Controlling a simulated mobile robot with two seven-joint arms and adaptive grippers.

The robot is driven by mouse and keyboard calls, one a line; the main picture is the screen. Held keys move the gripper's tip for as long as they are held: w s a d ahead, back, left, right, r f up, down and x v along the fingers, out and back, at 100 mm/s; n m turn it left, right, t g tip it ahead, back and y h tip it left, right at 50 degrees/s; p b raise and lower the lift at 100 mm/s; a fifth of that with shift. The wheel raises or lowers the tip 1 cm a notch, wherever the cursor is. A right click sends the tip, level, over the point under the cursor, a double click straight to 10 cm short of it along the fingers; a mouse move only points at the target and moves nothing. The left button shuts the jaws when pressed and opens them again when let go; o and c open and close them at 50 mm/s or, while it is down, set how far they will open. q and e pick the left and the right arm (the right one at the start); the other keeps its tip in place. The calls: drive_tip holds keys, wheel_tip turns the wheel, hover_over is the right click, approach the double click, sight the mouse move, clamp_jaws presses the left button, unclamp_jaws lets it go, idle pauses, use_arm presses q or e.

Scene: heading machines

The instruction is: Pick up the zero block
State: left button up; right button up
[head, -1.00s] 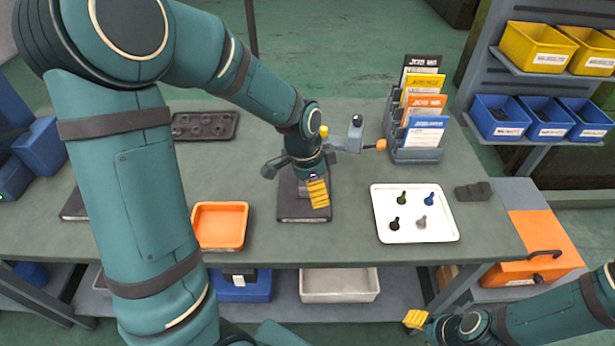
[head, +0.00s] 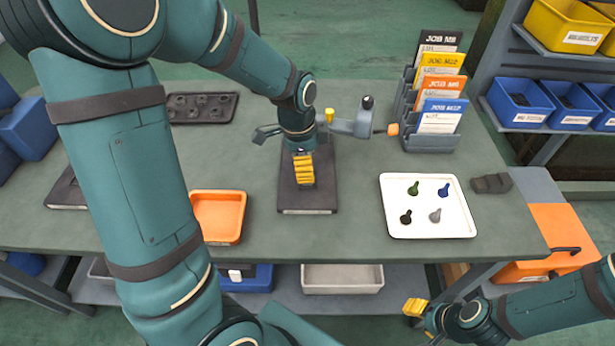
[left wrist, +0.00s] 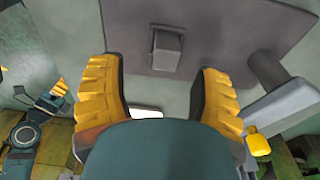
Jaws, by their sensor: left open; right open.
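A small grey block, which I take as the zero block (left wrist: 167,42), stands on a dark plate (left wrist: 205,50) in the left wrist view. In the head view the dark plate (head: 310,200) lies on the bench, and the block cannot be made out behind my left gripper. My left gripper (head: 303,172) points down over the plate, open and empty. In the left wrist view its yellow fingers (left wrist: 162,78) are spread, with the block ahead, between their lines and apart from them. My right gripper (head: 416,307) is open and empty, low in front of the bench.
An orange tray (head: 219,235) is left of the plate, and a white tray (head: 428,228) with small pegs is right. A card rack (head: 430,138) stands behind it.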

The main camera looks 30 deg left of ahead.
use_arm(q)
drive_tip(key=f, duration=0.1)
drive_tip(key=f+b, duration=0.1)
drive_tip(key=f, duration=0.3)
drive_tip(key=shift+w+f, duration=0.1)
drive_tip(key=shift+w, duration=0.25)
clamp_jaws()
